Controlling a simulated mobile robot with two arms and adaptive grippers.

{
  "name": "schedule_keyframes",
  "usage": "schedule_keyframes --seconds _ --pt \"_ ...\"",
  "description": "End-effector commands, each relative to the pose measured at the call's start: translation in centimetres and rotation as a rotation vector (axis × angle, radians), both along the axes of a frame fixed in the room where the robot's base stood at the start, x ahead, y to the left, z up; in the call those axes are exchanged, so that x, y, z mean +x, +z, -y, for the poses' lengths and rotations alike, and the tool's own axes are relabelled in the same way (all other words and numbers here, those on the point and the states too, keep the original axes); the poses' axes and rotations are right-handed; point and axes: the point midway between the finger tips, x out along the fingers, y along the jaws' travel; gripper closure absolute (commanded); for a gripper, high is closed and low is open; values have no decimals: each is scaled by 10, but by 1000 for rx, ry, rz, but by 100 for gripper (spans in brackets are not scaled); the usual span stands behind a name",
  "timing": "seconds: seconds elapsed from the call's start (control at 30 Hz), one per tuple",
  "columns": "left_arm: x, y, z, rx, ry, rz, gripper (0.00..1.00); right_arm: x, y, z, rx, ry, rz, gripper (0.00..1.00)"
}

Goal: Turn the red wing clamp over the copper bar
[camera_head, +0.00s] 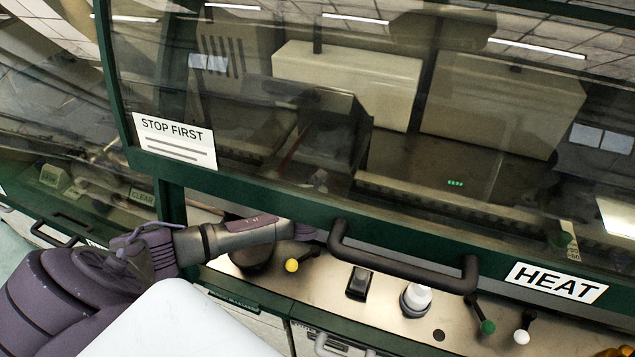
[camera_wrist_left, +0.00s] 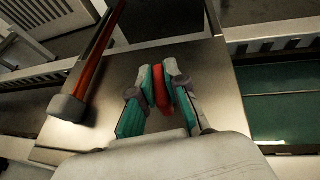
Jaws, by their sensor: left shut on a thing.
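In the left wrist view, my left gripper (camera_wrist_left: 160,75) is shut on the red wing clamp (camera_wrist_left: 160,88), a narrow red piece held between the two teal-lined fingers. A long reddish-brown bar, apparently the copper bar (camera_wrist_left: 100,40), runs along the metal plate to the left of the gripper, apart from the fingers. A grey block (camera_wrist_left: 72,108) sits at its near end. In the head view, my left arm reaches in under the green hood frame, which hides most of the hand. A thin red line (camera_head: 291,152) shows dimly through the glass. My right gripper is not in view.
The glass hood (camera_head: 450,120) with its dark handle (camera_head: 400,262) stands over the arm. Below lies a metal control panel with a yellow knob (camera_head: 292,265), a black switch (camera_head: 361,284) and a white-capped button (camera_head: 417,296). Slatted rails (camera_wrist_left: 275,40) flank the metal plate.

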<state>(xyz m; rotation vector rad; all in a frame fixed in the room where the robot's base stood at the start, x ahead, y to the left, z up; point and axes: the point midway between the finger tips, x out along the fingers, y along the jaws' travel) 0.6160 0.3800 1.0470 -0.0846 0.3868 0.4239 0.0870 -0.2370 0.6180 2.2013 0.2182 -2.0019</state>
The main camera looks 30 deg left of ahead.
Motion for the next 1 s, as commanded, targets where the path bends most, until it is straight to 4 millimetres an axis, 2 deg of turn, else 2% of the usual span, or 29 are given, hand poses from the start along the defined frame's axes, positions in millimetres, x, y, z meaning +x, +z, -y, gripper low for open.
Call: schedule_keyframes --seconds 0.5,0.73,1.0 --pt "1 0 2 -3 418 -1 100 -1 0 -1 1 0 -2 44" --pt "1 0 1 -1 533 -1 100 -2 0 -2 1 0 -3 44" --pt "0 0 0 0 589 1 100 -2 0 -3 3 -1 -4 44"
